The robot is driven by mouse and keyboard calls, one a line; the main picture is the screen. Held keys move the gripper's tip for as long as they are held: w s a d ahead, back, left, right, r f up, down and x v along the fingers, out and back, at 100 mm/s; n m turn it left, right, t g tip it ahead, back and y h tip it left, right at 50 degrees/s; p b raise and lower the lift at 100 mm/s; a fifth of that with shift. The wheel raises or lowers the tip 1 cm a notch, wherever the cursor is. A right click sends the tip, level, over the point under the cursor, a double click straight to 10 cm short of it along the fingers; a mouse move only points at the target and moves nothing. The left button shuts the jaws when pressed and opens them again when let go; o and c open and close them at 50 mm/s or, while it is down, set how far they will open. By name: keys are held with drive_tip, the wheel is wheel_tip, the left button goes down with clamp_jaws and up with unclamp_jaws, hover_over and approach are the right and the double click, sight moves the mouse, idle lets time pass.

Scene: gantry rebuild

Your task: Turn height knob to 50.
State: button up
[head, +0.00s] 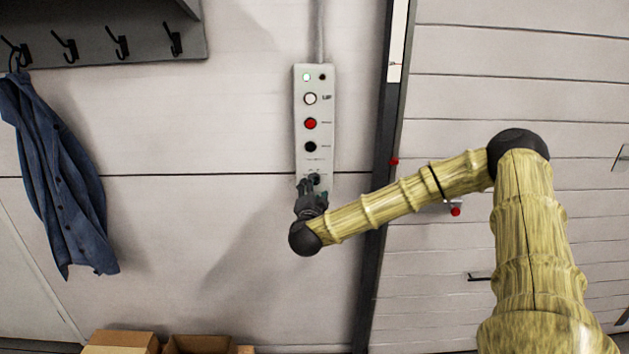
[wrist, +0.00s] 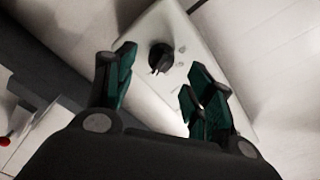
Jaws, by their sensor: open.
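The control panel (head: 301,140) is a tall, narrow pale box on the wall, with a lit lamp, white, red and black buttons, and a dark knob (head: 315,178) near its lower end. In the wrist view the black knob (wrist: 160,57) sits on the panel's pale face (wrist: 190,30), ahead of my fingers. My gripper (head: 308,188) is at the panel's lower end, just below the knob in the head view. In the wrist view my gripper (wrist: 160,95) is open and its green-padded fingers are apart, with nothing between them. The knob's scale marks are too small to read.
A blue shirt (head: 58,170) hangs from a hook rack (head: 105,35) at the left. Cardboard boxes (head: 122,342) stand on the floor below. A dark vertical post (head: 380,200) runs right of the panel, behind my arm.

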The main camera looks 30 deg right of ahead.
drive_tip(key=shift+p+x, duration=0.55)
drive_tip(key=shift+x, duration=1.55)
drive_tip(key=c, duration=1)
